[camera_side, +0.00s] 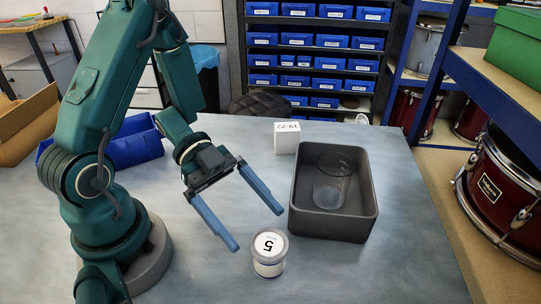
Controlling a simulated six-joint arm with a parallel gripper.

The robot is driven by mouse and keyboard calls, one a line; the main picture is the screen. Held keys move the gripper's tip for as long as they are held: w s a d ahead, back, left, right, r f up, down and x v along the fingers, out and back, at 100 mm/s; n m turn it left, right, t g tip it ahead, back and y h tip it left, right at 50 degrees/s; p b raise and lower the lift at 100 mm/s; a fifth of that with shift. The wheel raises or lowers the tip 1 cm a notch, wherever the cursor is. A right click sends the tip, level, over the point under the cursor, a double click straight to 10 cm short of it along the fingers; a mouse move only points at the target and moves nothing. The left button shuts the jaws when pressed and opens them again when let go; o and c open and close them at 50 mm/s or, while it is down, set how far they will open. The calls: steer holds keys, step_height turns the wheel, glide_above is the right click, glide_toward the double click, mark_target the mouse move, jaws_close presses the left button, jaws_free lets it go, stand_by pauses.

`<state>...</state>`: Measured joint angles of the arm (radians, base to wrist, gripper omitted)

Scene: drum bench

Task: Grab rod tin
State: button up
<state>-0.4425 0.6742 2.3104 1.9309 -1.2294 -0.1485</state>
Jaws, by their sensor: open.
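A dark grey bin (333,228) holding a clear glass (332,182) stands right of the tin. A white box (287,138) is behind it. A blue bin (125,143) is at the left. The front bench (390,275) is clear.

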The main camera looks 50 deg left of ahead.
mark_target(282, 265)
step_height(282, 265, down, 3)
steer(key=shift+r, duration=0.1)
steer(key=shift+x, duration=2.55)
steer(key=shift+w, duration=0.1)
jaws_close()
steer(key=shift+r, duration=0.15)
